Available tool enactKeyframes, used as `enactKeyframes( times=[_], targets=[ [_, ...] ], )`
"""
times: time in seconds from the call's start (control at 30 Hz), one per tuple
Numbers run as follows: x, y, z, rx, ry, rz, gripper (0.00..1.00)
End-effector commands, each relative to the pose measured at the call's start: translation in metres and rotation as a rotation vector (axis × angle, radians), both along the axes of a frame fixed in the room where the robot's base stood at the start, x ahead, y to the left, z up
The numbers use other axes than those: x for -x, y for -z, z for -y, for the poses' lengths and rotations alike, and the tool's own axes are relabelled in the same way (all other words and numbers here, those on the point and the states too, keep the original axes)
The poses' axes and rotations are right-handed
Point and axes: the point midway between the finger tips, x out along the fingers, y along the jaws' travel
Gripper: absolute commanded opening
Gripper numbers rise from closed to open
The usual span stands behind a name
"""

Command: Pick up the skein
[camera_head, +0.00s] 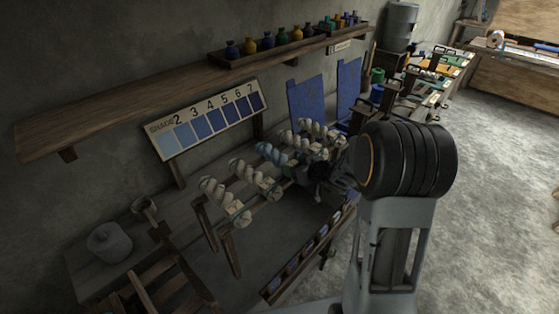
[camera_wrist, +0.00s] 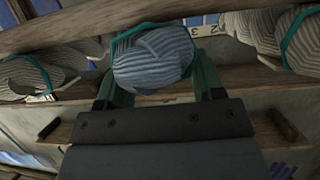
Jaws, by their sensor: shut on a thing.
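A pale blue-grey skein (camera_wrist: 150,60) with a teal tie sits between the green fingers of my gripper (camera_wrist: 155,82) in the wrist view. The fingers are closed on its sides. In the head view, a bluish skein (camera_head: 271,154) hangs in the row on the wooden rack, and my dark gripper (camera_head: 312,172) reaches in from the right; its fingertips are hard to make out there. In the wrist view, cream skeins flank the held one, at left (camera_wrist: 40,75) and right (camera_wrist: 270,35). A wooden bar runs close by the held skein; I cannot tell whether they touch.
Other cream skeins (camera_head: 226,204) hang along the rack. A numbered shade card (camera_head: 207,120) stands behind them, under a wall shelf (camera_head: 120,104) with small bottles. A grey lidded pot (camera_head: 109,244) is at lower left. The floor (camera_head: 490,200) at right is clear.

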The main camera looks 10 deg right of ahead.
Motion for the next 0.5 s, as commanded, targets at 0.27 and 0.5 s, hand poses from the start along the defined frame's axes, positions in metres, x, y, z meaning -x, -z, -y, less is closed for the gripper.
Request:
enactKeyframes(
  times=[0.27, 0.5],
  targets=[
    [0.0, 0.0, 0.0, -0.001, 0.0, 0.001, 0.34],
    [-0.001, -0.019, 0.0, 0.001, -0.001, 0.006, 0.34]
  ],
)
